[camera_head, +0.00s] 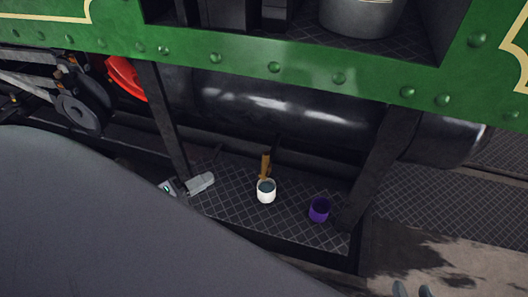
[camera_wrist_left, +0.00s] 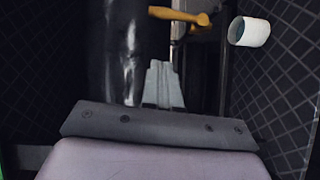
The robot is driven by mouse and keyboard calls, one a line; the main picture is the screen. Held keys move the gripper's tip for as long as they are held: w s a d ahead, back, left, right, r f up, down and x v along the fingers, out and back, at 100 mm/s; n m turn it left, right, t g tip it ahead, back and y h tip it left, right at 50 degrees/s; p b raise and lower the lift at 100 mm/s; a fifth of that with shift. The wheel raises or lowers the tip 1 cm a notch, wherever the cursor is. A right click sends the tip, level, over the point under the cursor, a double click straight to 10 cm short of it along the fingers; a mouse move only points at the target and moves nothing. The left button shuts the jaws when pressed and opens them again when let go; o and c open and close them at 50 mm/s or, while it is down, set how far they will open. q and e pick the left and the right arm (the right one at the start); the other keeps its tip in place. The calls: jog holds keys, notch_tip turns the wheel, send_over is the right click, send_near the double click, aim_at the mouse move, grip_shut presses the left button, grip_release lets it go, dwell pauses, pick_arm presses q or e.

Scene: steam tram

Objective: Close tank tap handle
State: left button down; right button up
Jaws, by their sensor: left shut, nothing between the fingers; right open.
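A brass tap (camera_head: 265,166) sits at the front of the black tank (camera_head: 265,105) in the head view, just behind a white mug (camera_head: 266,191). In the left wrist view the brass tap (camera_wrist_left: 178,15) lies across the top, beyond my fingertips, with the white mug (camera_wrist_left: 249,32) to its right. My left gripper (camera_head: 208,180) is shut and empty, left of the tap and apart from it. Its closed fingers show in the left wrist view (camera_wrist_left: 163,75). My right gripper (camera_head: 412,291) is open and empty at the bottom edge, only its fingertips showing.
A purple mug (camera_head: 319,209) stands right of the white mug on the dark diamond-plate step (camera_head: 225,207). Dark posts (camera_head: 380,165) flank the step at left and right. The green riveted beam (camera_head: 300,70) runs above the tank. My own body covers the lower left.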

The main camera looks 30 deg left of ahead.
pick_arm(q)
jog(key=shift+w+a+r, duration=0.15)
jog(key=shift+w+a, duration=0.15)
pick_arm(e)
jog(key=shift+w, duration=0.1)
pick_arm(q)
jog(key=b, duration=0.3)
send_near(265, 165)
jog(key=w+a+r, duration=0.2)
jog(key=w+a, duration=0.1)
jog(key=w, duration=0.2)
jog(key=d, duration=0.1)
jog(key=w+d, duration=0.1)
jog(key=w+d+b, duration=0.1)
jog(key=shift+d+f, duration=0.15)
jog(key=shift+f, duration=0.15)
pick_arm(e)
jog(key=a, duration=0.1)
jog(key=w+a+y, duration=0.1)
jog(key=a, duration=0.1)
jog(key=shift+w+f+m+y, duration=0.15)
jog(key=shift+f+m+y, duration=0.15)
jog(key=shift+m+y, duration=0.1)
jog(key=shift+r, duration=0.1)
